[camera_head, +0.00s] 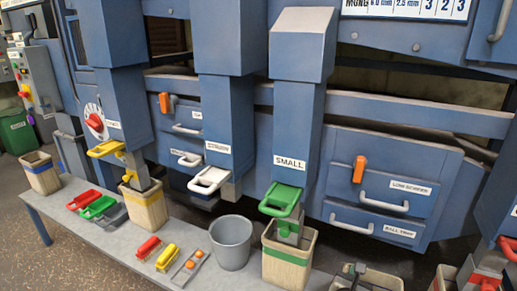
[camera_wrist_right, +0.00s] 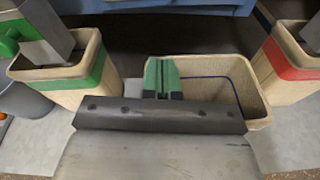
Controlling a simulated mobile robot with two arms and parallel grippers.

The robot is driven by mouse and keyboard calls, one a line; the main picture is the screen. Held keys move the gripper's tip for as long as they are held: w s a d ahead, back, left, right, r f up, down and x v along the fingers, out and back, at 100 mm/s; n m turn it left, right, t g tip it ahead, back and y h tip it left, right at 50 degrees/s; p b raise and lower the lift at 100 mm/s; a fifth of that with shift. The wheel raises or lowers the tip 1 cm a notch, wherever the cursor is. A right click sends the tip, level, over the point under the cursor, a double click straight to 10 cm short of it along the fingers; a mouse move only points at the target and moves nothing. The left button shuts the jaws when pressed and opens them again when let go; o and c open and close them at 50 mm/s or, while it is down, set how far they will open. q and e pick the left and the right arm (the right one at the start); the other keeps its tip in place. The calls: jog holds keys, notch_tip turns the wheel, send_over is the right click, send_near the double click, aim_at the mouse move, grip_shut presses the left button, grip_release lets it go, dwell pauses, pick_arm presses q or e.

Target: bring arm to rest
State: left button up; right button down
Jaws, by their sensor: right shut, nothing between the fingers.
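My right gripper (camera_head: 354,269) is at the bottom edge of the head view, at a tan bin (camera_head: 388,283) between the green-banded and red-banded bins. In the right wrist view its green and black fingertips (camera_wrist_right: 162,80) are together, with nothing between them. They overlap the left part of this tan bin (camera_wrist_right: 250,88), which has a blue line inside. I cannot tell whether they touch it. My left gripper is not in view.
A green-banded bin (camera_head: 288,262) stands under the green SMALL chute handle (camera_head: 281,198), beside a grey bucket (camera_head: 231,243). A red-banded bin (camera_wrist_right: 294,72) is at the right. Red, green and grey trays (camera_head: 98,207) and brushes (camera_head: 166,258) lie on the bench.

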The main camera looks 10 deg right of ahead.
jog(key=s+a+f+m+g+y, duration=0.1)
jog(key=s+a+m+g+y, duration=0.25)
jog(key=s+m, duration=0.6)
jog(key=s+a+m+g+y, duration=0.2)
jog(key=s+a+m+g, duration=0.15)
jog(key=s+m, duration=0.6)
jog(key=s+a+f+m+g+y, duration=0.1)
jog(key=s+a+m+g+y, duration=0.25)
jog(key=s+m, duration=0.55)
notch_tip(320, 180, down, 18)
jog(key=s+n+p, duration=0.2)
jog(key=s+p, duration=0.1)
jog(key=p, duration=0.3)
pick_arm(q)
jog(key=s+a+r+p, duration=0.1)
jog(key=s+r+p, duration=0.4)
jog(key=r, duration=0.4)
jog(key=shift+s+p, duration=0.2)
jog(key=shift+p, duration=0.15)
pick_arm(e)
jog(key=s+d+f+g, duration=0.1)
jog(key=s+f, duration=0.4)
jog(key=s, duration=0.3)
jog(key=s+d+f+g, duration=0.1)
jog(key=s+f, duration=0.5)
jog(key=s, duration=0.2)
jog(key=shift+s+d+f+h, duration=0.2)
jog(key=shift+d+f+h, duration=0.05)
jog(key=shift+d+h, duration=0.1)
